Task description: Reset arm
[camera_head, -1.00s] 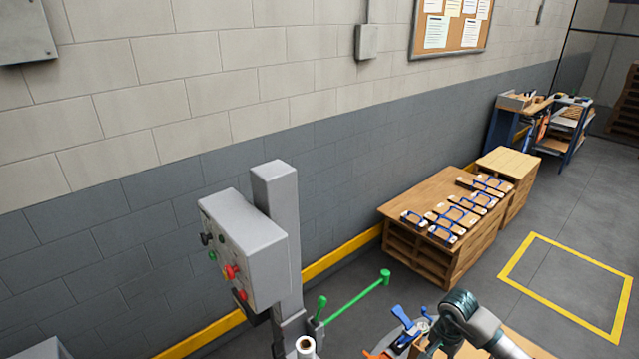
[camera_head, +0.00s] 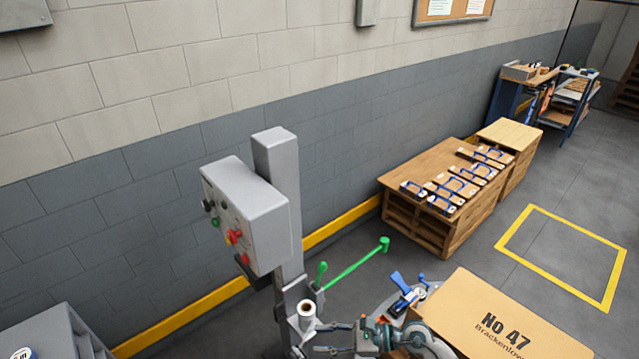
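My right gripper (camera_head: 322,338) is at the bottom centre of the head view, at the end of my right arm, which comes in from the lower right. Its two fingers point left and look spread, with nothing seen between them. It is just below a white roll (camera_head: 307,309) on the grey machine, and I cannot tell whether it touches the machine. A cardboard box (camera_head: 482,315) marked "No 47" lies right of the arm. My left gripper is not in view.
A grey control box (camera_head: 247,215) on a post has knobs and a red button. A green lever (camera_head: 352,266) sticks out to the right. A wooden crate (camera_head: 425,223) with blue-handled items stands by the wall. A yellow floor square (camera_head: 527,207) is empty.

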